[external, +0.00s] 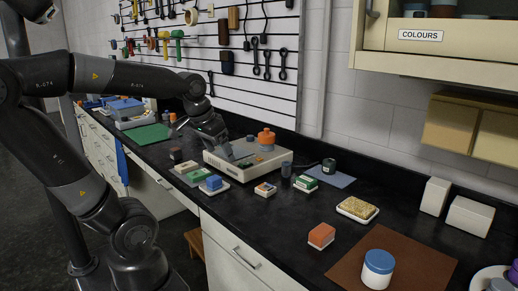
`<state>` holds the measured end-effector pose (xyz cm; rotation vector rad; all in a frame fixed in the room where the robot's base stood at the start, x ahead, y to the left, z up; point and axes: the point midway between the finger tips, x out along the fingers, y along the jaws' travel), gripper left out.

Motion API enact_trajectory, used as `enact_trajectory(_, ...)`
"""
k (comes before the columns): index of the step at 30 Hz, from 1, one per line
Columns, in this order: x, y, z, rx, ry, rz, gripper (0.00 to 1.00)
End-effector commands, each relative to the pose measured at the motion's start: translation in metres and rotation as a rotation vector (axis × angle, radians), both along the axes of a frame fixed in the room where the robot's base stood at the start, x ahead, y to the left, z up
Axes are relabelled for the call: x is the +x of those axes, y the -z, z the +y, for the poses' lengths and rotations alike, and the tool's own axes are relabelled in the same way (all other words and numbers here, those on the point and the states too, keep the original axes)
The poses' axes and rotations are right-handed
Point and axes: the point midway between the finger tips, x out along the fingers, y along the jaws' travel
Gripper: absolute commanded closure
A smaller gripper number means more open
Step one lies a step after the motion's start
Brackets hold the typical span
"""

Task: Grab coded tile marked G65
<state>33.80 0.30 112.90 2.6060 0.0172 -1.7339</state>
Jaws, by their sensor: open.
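No marking G65 is readable in the external view, so I cannot tell which piece is the coded tile. Several small coloured blocks stand on the dark worktop: a blue one on a pale base (213,184), an orange and white one (265,189), a green and white one (306,182) and an orange one (321,235). My gripper (229,152) is open, pointing down over the left part of a cream bench device (262,160). No object shows between its fingers, though they are small and partly unclear.
A brown mat (420,268) with a blue-lidded white jar (378,268) lies at the front right. A sponge on a white dish (357,209) and two white boxes (470,217) stand nearby. Tools hang on the wall behind. The black worktop (290,225) has clear patches.

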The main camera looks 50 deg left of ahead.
Motion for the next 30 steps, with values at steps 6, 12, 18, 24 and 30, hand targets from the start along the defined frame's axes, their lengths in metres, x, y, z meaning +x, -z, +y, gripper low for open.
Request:
enact_trajectory(6, 0.057, 0.006, 0.004, -0.005, -0.017, 0.106, 0.20)
enact_trajectory(12, 0.110, 0.023, 0.009, -0.009, -0.031, 0.197, 0.20)
enact_trajectory(18, 0.161, 0.052, 0.015, -0.012, -0.046, 0.287, 0.20)
enact_trajectory(24, 0.200, 0.085, 0.020, -0.015, -0.059, 0.361, 0.20)
enact_trajectory(30, 0.217, 0.102, 0.023, -0.016, -0.065, 0.394, 0.20)
